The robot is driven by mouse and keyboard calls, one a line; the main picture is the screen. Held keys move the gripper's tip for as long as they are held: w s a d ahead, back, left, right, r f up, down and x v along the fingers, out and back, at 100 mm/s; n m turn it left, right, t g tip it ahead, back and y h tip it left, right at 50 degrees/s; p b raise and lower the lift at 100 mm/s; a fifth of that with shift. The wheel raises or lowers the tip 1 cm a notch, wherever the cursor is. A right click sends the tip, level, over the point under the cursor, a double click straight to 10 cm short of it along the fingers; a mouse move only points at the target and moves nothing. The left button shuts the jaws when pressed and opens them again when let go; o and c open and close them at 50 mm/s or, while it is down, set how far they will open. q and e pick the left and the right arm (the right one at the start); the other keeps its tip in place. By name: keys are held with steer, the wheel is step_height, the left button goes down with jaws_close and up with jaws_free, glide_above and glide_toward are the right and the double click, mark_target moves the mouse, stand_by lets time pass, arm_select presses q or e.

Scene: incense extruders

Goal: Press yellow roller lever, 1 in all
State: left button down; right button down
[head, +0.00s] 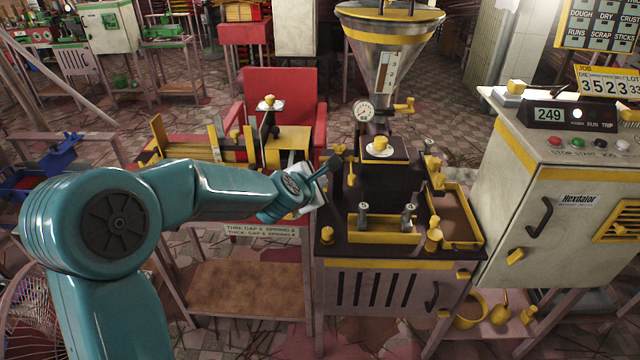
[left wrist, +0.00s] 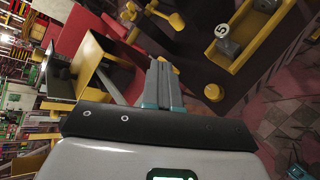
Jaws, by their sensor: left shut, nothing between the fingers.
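A small yellow lever (head: 351,172) stands upright on the left side of the extruder's dark body in the head view; I cannot tell for sure that it is the roller lever. A yellow lever with a rounded end (left wrist: 174,20) shows beyond my fingers in the left wrist view. My left gripper (head: 334,162) is shut and empty, just left of the upright lever in the head view; touching or apart I cannot tell. Its closed fingers (left wrist: 163,82) point toward the machine in the left wrist view. My right gripper is not in view.
The extruder carries a steel hopper (head: 388,50), a gauge (head: 364,111), other yellow handles and a yellow-rimmed tray (head: 385,237) with metal posts. A control cabinet (head: 565,190) stands right.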

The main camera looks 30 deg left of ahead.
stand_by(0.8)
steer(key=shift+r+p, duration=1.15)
steer(key=shift+p, duration=0.05)
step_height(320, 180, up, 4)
steer(key=p, duration=0.4)
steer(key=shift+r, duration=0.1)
